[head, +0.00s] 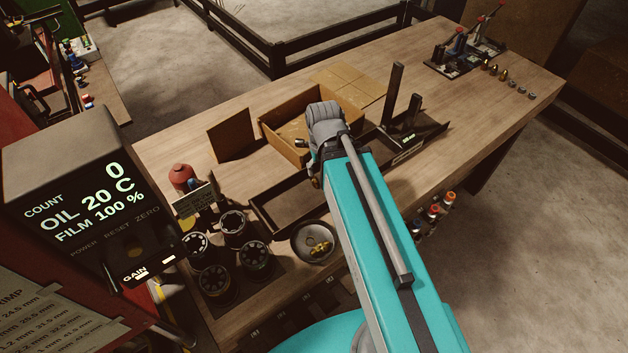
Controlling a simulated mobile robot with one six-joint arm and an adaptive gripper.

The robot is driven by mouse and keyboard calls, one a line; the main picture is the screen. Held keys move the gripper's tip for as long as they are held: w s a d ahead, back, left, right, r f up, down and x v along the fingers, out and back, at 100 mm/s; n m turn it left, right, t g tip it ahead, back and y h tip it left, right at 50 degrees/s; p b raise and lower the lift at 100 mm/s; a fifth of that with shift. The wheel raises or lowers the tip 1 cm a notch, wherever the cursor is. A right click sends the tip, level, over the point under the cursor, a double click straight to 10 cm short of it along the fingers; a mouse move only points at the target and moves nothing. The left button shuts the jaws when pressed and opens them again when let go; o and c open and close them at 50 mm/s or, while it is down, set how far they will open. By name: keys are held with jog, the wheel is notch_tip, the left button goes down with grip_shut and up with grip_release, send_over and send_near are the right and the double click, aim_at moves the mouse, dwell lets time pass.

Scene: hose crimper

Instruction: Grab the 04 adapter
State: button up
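No label reading 04 can be read, so I cannot tell which piece is the 04 adapter. Several small brass and grey fittings (503,75) stand in a row at the far right end. My teal arm reaches over the middle of the bench. Its grey wrist is near the cardboard box, and my gripper (314,168) is mostly hidden behind the arm; its fingers cannot be made out.
An open cardboard box (285,133) and a black tray with upright posts (428,133) flank my wrist. A red bottle (181,177) stands behind a small sign. The crimper display (70,190) fills the left. The bench's right half (480,120) is largely clear.

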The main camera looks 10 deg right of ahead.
notch_tip(320, 180, down, 6)
jog(key=b, duration=0.6)
jog(key=shift+r, duration=0.1)
